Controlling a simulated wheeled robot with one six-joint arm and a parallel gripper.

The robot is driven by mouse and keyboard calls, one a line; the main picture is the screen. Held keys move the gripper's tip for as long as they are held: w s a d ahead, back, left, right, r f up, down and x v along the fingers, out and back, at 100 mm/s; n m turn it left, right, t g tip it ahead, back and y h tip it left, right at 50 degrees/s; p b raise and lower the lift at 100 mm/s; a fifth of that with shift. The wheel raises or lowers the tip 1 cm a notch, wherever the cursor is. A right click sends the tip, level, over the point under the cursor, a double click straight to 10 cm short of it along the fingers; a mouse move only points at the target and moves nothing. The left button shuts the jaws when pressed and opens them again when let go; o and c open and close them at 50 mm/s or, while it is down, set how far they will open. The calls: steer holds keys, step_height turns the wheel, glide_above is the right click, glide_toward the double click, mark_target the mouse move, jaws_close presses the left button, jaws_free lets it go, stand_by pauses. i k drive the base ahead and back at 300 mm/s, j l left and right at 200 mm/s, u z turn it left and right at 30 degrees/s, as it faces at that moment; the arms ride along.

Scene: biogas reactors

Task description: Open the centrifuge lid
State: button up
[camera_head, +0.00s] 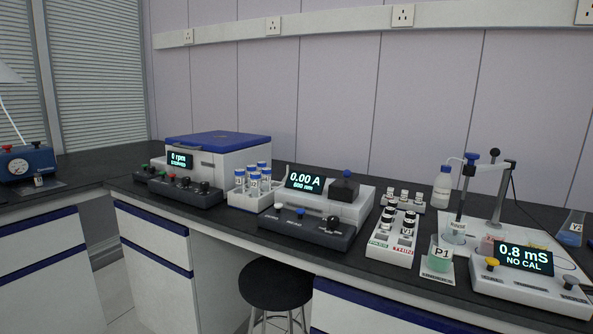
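The centrifuge (220,163) is a white box at the back left of the dark bench. Its blue lid (217,139) lies flat on top and looks shut. A small display (180,160) on its front reads 0 rpm with a smaller word below that is hard to read. A dark control panel (185,190) with several knobs sits in front of it. My gripper does not show in this view.
A rack of blue-capped tubes (256,197), a photometer (325,205) reading 0.00 A, vial racks (393,240), a beaker marked P1 (438,259) and a conductivity meter (523,275) stand rightward along the bench. A black stool (276,288) stands below the bench.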

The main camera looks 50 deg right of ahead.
mark_target(217, 141)
steer(key=i+l+z, duration=0.25)
steer(key=z, duration=0.25)
steer(key=i+z, duration=0.55)
steer(key=i, duration=0.8)
